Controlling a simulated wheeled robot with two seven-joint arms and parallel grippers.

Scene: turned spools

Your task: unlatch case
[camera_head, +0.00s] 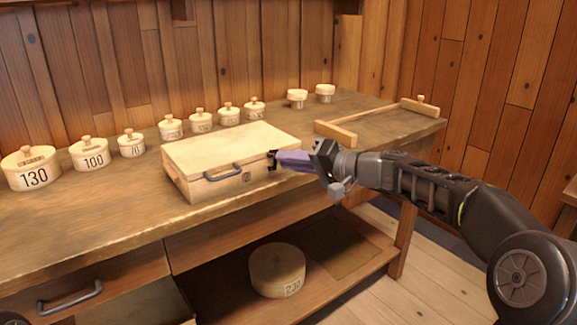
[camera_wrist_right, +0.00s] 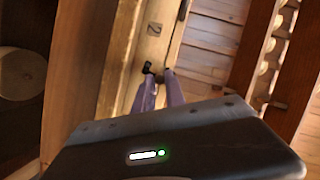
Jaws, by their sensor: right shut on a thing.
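The pale wooden case (camera_head: 235,146) sits closed on the workbench, with a dark handle (camera_head: 222,170) on its front face. A small metal plate (camera_head: 247,175) shows to the right of the handle; it also shows in the right wrist view (camera_wrist_right: 154,28). My right gripper (camera_head: 277,160) reaches in from the right, its purple fingers at the right end of the case's front. In the right wrist view its fingertips (camera_wrist_right: 158,76) are close together on the small dark latch (camera_wrist_right: 148,68). The fingers partly hide the latch. My left gripper is not in view.
Several lidded, numbered round boxes (camera_head: 90,154) stand left of and behind the case. A wooden frame (camera_head: 335,133) lies on the bench at the right. A larger round box (camera_head: 277,270) sits on the shelf below. The bench front is clear.

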